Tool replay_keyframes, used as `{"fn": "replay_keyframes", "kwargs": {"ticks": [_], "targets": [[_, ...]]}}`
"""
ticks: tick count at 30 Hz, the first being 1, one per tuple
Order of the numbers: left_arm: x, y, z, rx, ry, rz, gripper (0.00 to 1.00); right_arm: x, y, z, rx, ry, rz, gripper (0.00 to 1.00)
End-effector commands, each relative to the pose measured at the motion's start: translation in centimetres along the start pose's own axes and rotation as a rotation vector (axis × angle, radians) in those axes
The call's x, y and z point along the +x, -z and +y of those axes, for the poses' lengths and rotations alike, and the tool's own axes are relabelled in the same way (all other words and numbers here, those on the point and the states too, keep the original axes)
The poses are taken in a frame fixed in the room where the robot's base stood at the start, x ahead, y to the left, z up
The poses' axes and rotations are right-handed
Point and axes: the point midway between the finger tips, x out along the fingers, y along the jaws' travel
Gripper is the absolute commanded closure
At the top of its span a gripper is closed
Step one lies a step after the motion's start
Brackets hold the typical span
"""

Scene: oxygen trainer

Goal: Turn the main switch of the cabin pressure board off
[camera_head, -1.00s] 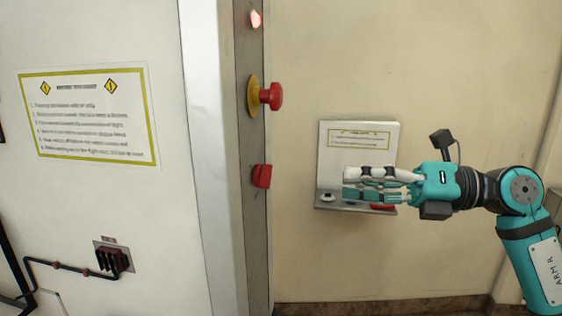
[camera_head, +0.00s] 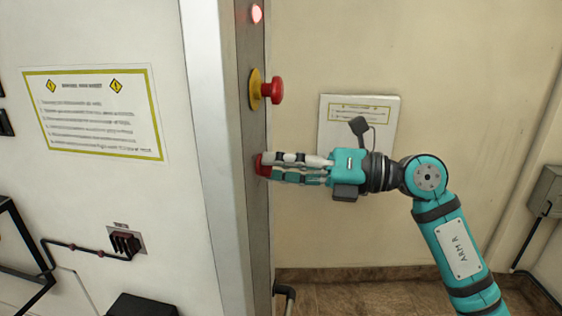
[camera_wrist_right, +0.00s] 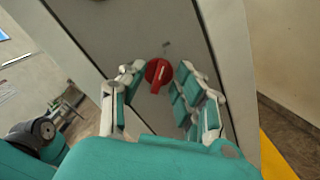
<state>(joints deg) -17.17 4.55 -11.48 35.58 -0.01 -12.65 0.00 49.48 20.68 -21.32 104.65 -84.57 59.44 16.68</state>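The red rotary switch (camera_head: 262,165) sits on the narrow grey edge panel (camera_head: 257,220), below a red mushroom button (camera_head: 272,90) on a yellow collar. In the right wrist view the switch (camera_wrist_right: 158,72) is a round red knob with a raised grip bar and a pale mark. My right gripper (camera_head: 270,168) is at the switch, pointing left at the panel, and hides part of it. In the wrist view its fingers (camera_wrist_right: 160,80) are spread on either side of the knob, with gaps visible. My left gripper is not in view.
A lit red lamp (camera_head: 256,13) is at the panel's top. A white sign plate (camera_head: 360,107) hangs on the beige wall behind my right arm. The large white cabinet face (camera_head: 100,190) fills the left, with a dark connector (camera_head: 125,243). The floor lies clear at lower right.

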Motion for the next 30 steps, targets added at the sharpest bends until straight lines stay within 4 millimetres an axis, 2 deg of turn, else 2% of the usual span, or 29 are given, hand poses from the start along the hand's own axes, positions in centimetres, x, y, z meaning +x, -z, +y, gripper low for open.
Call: {"fn": "replay_keyframes", "kwargs": {"ticks": [1, 7, 20, 26, 30], "targets": [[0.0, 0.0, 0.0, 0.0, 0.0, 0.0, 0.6, 0.0, 0.0, 0.0, 0.0, 0.0, 0.0, 0.73], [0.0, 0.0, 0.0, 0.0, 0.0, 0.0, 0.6, 0.0, 0.0, 0.0, 0.0, 0.0, 0.0, 0.99], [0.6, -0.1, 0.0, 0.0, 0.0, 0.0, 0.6, -0.1, 0.1, -0.1, -0.026, 0.0, 0.0, 1.0], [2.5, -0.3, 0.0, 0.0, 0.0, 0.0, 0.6, -0.1, 0.3, -0.3, -0.116, 0.001, 0.001, 1.0], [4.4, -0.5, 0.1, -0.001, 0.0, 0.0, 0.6, -0.1, 0.5, -0.4, -0.222, 0.001, 0.001, 1.0]]}}
